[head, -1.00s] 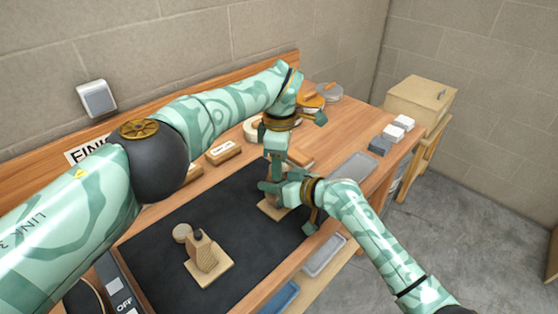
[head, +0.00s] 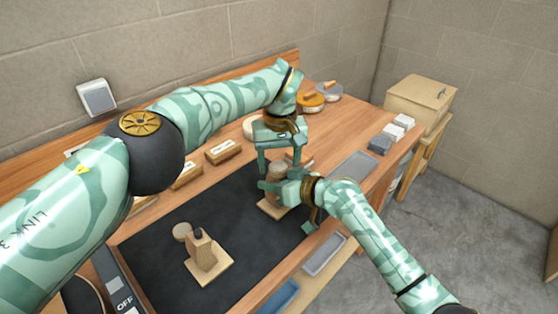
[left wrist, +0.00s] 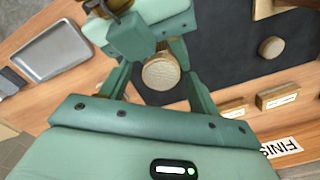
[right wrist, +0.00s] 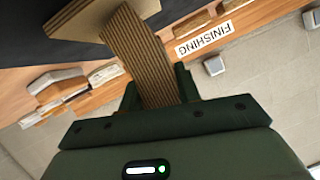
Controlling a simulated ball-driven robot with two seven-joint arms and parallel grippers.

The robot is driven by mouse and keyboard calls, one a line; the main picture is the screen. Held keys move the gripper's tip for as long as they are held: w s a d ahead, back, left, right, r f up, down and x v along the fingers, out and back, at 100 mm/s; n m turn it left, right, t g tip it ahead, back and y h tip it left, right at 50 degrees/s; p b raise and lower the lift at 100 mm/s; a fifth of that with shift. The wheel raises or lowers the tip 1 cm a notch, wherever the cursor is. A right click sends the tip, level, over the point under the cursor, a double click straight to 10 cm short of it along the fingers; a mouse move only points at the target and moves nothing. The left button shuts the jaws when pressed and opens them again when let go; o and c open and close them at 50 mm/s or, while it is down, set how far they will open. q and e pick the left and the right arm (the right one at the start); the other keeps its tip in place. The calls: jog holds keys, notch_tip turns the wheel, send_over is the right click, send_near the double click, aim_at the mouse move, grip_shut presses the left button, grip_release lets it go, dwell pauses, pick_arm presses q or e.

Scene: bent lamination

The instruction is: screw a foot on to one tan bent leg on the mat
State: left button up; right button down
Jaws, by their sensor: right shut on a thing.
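A tan bent leg stands upright on a square base (head: 272,208) at the far right of the mat (head: 160,265). My right gripper (head: 272,187) is shut on this leg, whose layered side shows in the right wrist view (right wrist: 140,52). A round tan foot (left wrist: 161,72) sits at the leg's top; how far it is threaded is hidden. My left gripper (head: 280,162) points down over it, its fingers open on either side of the foot. A second tan leg (head: 205,258) stands on its base nearer, with a dark stud on top. A loose foot (head: 182,232) lies beside it.
Labelled wooden blocks (head: 224,151) line the mat's back edge. A grey tray (head: 354,166) lies right of the mat, with another tray (head: 324,254) at the front edge. Small grey and white blocks (head: 380,146) stand at the right end. The mat's middle is clear.

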jog(key=shift+s+f, duration=0.15)
jog(key=shift+f, duration=0.25)
